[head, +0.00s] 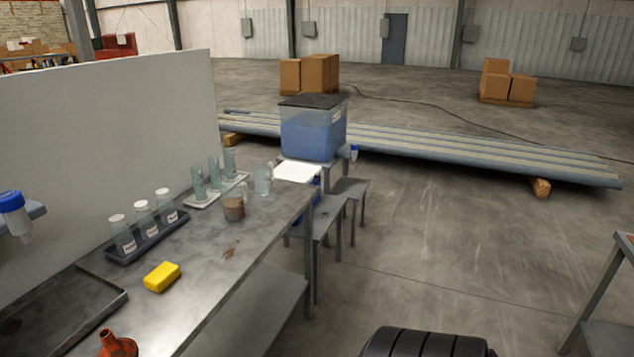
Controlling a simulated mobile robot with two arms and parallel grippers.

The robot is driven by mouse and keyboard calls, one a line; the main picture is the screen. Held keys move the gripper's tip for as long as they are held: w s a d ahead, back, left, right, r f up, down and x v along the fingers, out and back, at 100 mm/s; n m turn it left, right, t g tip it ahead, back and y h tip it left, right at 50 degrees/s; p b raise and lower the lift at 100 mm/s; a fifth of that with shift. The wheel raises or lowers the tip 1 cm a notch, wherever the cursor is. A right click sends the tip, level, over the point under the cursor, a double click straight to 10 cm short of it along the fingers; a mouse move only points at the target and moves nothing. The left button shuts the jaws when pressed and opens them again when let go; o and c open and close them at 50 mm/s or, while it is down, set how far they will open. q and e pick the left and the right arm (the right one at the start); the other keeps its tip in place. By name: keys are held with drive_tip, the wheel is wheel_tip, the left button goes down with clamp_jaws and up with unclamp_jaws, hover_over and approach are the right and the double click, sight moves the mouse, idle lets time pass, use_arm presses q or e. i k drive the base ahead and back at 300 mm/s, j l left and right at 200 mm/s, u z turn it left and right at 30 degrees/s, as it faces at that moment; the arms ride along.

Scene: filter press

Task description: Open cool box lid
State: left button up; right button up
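The cool box (298,173) stands beyond the far end of the steel bench, on a low grey stand. It has a white lid on top and a blue body. The lid looks shut and lies flat. The bench's far corner hides part of the blue body. Neither of my grippers shows in the head view.
The steel bench (215,268) holds racked bottles (143,222), glass cylinders, a brown beaker (234,208) and a yellow sponge (162,277). A tank of blue liquid (313,132) stands behind the cool box. Long pipes (470,158) lie beyond.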

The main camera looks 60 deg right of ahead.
sight(292, 170)
drive_tip(key=z, duration=2)
drive_tip(key=i+u, duration=0.2)
drive_tip(key=u, duration=0.2)
drive_tip(key=i+l+u, duration=0.2)
drive_tip(key=u, duration=0.25)
drive_tip(key=i+l+u, duration=0.1)
drive_tip(key=i+l, duration=0.2)
drive_tip(key=i+l+u, duration=0.1)
drive_tip(key=i+l, duration=0.15)
drive_tip(key=i+l+u, duration=0.1)
drive_tip(key=i+l, duration=0.15)
drive_tip(key=l, duration=0.2)
drive_tip(key=i+l+u, duration=0.1)
drive_tip(key=i+l, duration=0.15)
drive_tip(key=l, duration=0.15)
drive_tip(key=i+l+u, duration=0.1)
drive_tip(key=l, duration=0.3)
drive_tip(key=i, duration=0.1)
